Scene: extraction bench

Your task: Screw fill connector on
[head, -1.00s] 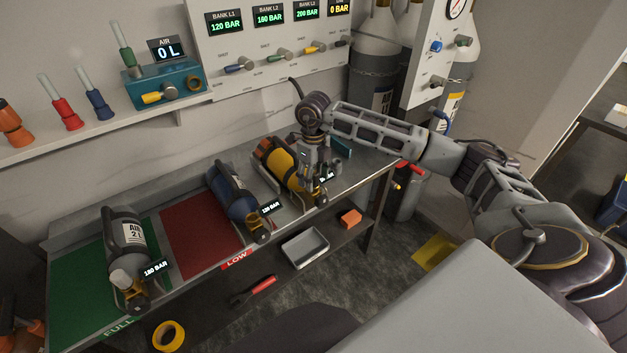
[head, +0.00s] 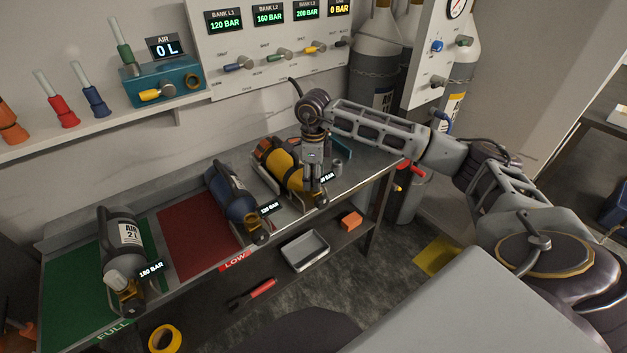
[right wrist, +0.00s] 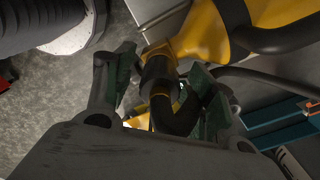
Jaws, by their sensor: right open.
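The yellow cylinder (head: 287,171) lies in a cradle at the right end of the bench, its valve end toward the front edge. My right gripper (head: 315,190) points down over this valve end. In the right wrist view its green-padded fingers (right wrist: 162,98) are open, one on each side of the connector. I cannot tell whether the pads touch it or how far it is screwed on. My left gripper is out of view.
A blue cylinder (head: 232,195) and a grey AIR cylinder (head: 125,245) lie farther left on the bench. A small grey cup-like piece (head: 338,168) stands right of my gripper. A grey tray (head: 306,252) and an orange block (head: 351,220) are on the lower shelf.

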